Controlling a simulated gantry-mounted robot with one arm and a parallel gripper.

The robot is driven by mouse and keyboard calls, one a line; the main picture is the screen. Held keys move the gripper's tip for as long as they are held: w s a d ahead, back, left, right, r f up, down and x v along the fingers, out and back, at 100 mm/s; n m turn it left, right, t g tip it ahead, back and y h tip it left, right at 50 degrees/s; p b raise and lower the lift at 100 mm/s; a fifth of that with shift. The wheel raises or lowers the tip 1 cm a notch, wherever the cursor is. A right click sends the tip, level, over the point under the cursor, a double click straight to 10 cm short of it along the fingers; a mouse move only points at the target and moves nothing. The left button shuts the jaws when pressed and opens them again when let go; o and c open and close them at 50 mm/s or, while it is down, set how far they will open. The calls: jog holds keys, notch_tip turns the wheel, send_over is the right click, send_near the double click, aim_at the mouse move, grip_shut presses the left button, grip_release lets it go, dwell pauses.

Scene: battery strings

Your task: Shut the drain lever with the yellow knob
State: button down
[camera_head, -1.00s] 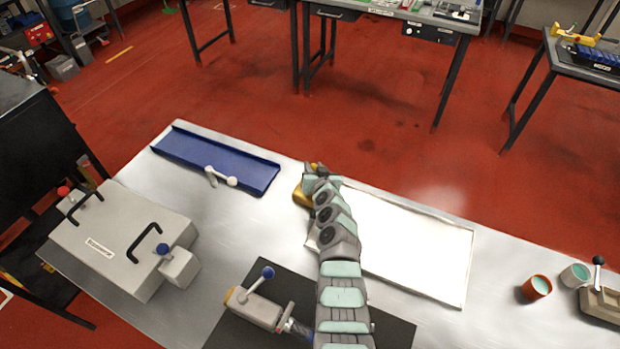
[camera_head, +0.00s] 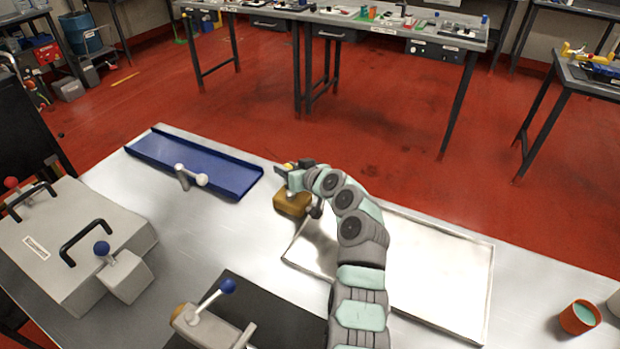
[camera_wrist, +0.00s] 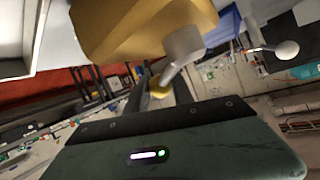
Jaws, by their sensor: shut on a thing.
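A yellow-brown valve body (camera_head: 292,204) stands at the left end of the shallow metal tray on the bench. In the wrist view the yellow body (camera_wrist: 145,28) fills the top, and a grey lever arm (camera_wrist: 180,50) runs down from it to a yellow knob (camera_wrist: 160,92). My gripper (camera_head: 293,172) is just above the body in the head view, shut on the yellow knob. The jaws hide most of the knob and lever in the head view, so the lever's exact angle is unclear.
The metal tray (camera_head: 488,285) lies to the right. A blue tray (camera_head: 150,155) and a white-knobbed lever (camera_head: 190,177) are to the left. Levers with blue knobs (camera_head: 228,286) (camera_head: 102,248) stand nearer, and an orange cup (camera_head: 579,317) is at right.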

jog(key=shift+a+f, duration=0.15)
jog(key=shift+a, duration=0.1)
dwell(0.3)
jog(key=c, duration=1.1)
grip_release()
jog(key=shift+a, duration=0.15)
jog(key=shift+r, duration=0.2)
